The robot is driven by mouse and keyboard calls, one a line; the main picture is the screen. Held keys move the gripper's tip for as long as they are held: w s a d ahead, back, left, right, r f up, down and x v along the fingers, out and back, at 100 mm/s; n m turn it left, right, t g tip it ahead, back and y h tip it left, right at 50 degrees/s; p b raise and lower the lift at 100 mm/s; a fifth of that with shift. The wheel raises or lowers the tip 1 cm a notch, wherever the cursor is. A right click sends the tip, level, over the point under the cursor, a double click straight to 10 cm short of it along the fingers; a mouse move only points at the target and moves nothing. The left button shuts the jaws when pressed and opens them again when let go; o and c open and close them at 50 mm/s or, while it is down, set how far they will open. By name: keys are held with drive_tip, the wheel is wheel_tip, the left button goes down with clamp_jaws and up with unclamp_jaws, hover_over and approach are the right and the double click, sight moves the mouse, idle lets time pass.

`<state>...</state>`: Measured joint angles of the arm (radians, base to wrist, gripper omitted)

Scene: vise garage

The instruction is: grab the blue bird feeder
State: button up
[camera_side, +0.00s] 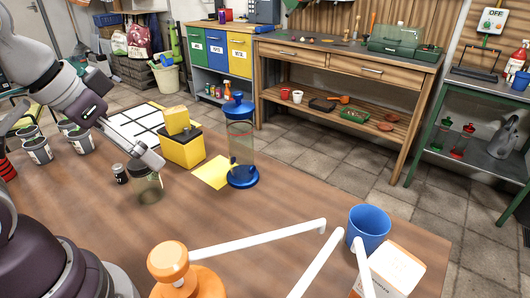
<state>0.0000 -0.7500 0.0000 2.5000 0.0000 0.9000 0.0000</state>
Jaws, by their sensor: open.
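The blue bird feeder (241,178) stands upright on the wooden table, right of centre-left, with a blue cap, a clear tube and a wide blue base. My gripper (151,170) is to its left, apart from it and above the table. The gripper is open and holds nothing that I can see. The fingers are small in this view.
White rods (255,238), an orange knobbed object (170,262), a blue cup (369,228) and a white box (397,270) occupy the front.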

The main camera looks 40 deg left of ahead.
wheel_tip(320, 180, up, 4)
drive_tip(key=n+t+y, duration=0.3)
drive_tip(key=t+y, duration=0.3)
drive_tip(key=t, duration=0.6)
hover_over(233, 126)
drive_tip(key=v, duration=0.2)
drive_tip(key=shift+n, duration=0.3)
wheel_tip(233, 126, down, 11)
drive_tip(key=shift+d+r, duration=0.1)
drive_tip(key=shift+w+f+g, duration=0.2)
drive_tip(key=shift+f+g, duration=0.05)
drive_tip(key=shift+g, duration=0.05)
drive_tip(key=shift+x, duration=2.35)
